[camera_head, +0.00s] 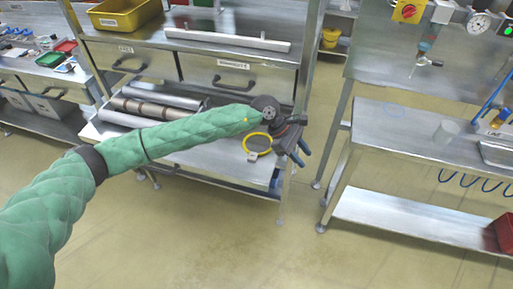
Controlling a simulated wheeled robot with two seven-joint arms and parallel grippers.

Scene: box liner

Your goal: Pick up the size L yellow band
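A thin yellow band (264,153), ring-shaped, lies on the lower metal shelf (215,160) under the workbench. A small pale patch shows on its near edge; any size mark is too small to read. The gripper's wrist passes over the band's upper right side. My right gripper is not in view.
Metal rolls (150,108) lie on the same shelf, left of the band, partly behind my arm. The bench with drawers (235,80) stands above. A second metal table (400,130) stands to the right, with a floor gap between. The floor in front is clear.

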